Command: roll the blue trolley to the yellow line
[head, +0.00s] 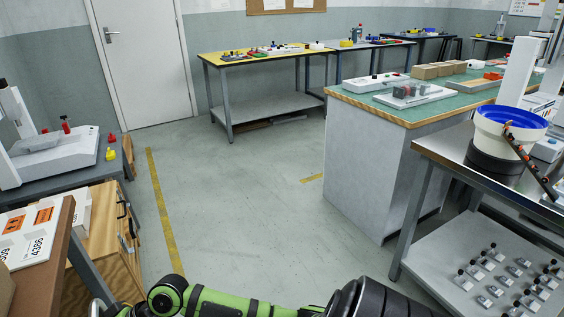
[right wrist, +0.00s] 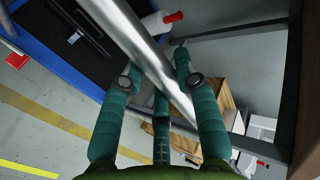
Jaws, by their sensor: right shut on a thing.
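My right gripper (right wrist: 156,76) is shut on a slanted silver bar (right wrist: 135,42) in the right wrist view. The bar looks like the handle of the blue trolley (right wrist: 48,47), whose blue edge and dark top show at upper left; where they join is not visible. A bright yellow line (right wrist: 26,168) lies on the floor at lower left, apart from the trolley. A duller yellow band (right wrist: 60,121) runs between them. In the head view a yellow floor line (head: 160,205) runs beside the left benches. The trolley and my left gripper are not in that view.
A wooden cabinet (head: 103,240) and grey bench (head: 68,167) stand left. A green-topped counter (head: 375,165) and metal table (head: 435,150) stand right. The floor (head: 240,195) between is clear. A white bottle with a red cap (right wrist: 160,20) is near the bar.

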